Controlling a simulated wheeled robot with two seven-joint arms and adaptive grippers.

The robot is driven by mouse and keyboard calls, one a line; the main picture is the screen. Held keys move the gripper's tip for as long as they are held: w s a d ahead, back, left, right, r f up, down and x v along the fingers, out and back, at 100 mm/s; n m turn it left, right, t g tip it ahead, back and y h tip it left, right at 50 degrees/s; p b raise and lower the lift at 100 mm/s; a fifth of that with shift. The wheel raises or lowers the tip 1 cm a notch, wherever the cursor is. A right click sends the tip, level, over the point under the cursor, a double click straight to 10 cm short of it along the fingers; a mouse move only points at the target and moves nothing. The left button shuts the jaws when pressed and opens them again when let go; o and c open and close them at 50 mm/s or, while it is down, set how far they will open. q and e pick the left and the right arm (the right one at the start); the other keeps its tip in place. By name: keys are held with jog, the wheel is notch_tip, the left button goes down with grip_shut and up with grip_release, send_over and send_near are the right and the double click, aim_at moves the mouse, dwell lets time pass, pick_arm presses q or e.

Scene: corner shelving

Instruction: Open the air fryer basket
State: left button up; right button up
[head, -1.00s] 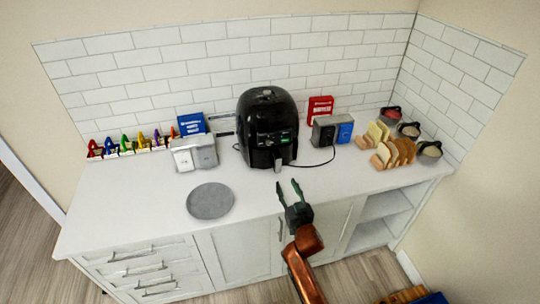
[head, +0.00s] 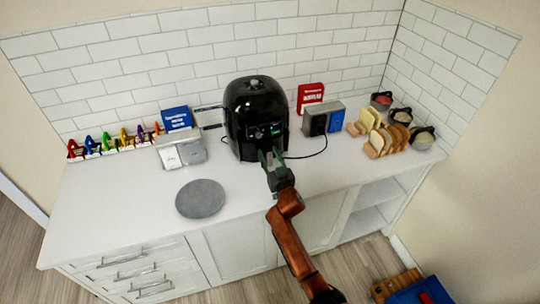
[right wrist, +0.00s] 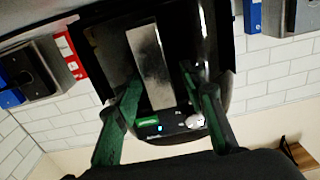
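The black air fryer (head: 257,105) stands on the white counter against the tiled wall. In the right wrist view its dark front (right wrist: 100,40) fills the upper middle, upside down, with a pale metallic basket handle (right wrist: 150,65) and a small lit panel. The basket looks shut. My right gripper (head: 270,158) is at the lower front of the fryer, with green fingers. In the right wrist view the right gripper (right wrist: 162,85) is open, with one finger on each side of the handle. Contact cannot be told. My left gripper is not in view.
A round grey plate (head: 200,198) lies left of the fryer. A silver toaster-like box (head: 181,151) and blue box (head: 177,118) stand left; a grey appliance (head: 322,118) and red box (head: 310,95) stand right. Bread slices (head: 385,135) sit farther right. The front counter is mostly clear.

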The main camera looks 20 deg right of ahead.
grip_shut()
dwell(0.5)
